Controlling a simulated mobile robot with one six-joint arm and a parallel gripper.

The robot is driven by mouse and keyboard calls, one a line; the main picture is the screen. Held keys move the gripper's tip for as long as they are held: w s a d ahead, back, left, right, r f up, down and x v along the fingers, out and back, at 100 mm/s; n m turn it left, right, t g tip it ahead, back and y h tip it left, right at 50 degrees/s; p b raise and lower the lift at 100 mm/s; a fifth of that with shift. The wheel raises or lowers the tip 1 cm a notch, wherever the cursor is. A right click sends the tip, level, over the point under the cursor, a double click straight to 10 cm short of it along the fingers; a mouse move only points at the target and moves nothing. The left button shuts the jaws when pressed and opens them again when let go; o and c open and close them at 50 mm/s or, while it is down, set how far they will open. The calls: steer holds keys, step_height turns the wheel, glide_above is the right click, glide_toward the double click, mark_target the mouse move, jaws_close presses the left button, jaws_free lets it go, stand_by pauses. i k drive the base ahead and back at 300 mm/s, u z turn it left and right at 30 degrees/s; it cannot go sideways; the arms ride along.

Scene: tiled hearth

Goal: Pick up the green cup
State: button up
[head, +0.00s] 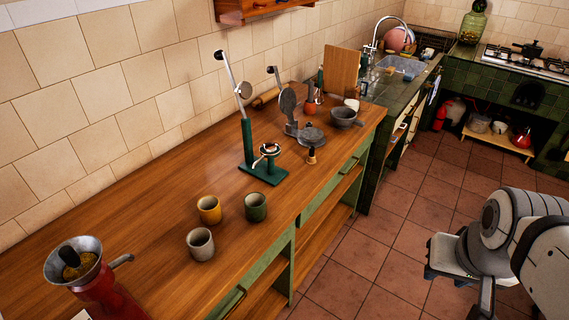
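The green cup (256,207) stands upright on the wooden counter (150,255), near its front edge. It is small, dark green and without a visible handle. A yellow cup (209,210) stands just to its left, and a grey cup (200,244) stands to its lower left, nearer the camera. My gripper (458,275) is at the lower right, over the tiled floor and well away from the counter and the cups. Nothing shows in it. The angle and my arm hide whether its fingers are apart or together.
A green lever press (263,174) stands behind the green cup. A red grinder (100,290) with a metal hopper is at the lower left. A waffle iron (304,132) and a grey bowl (343,116) stand farther back. The tiled floor (350,265) between counter and arm is clear.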

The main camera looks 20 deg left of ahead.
mark_target(255, 202)
steer(key=u, duration=0.5)
steer(key=i, duration=0.95)
steer(key=u, duration=0.85)
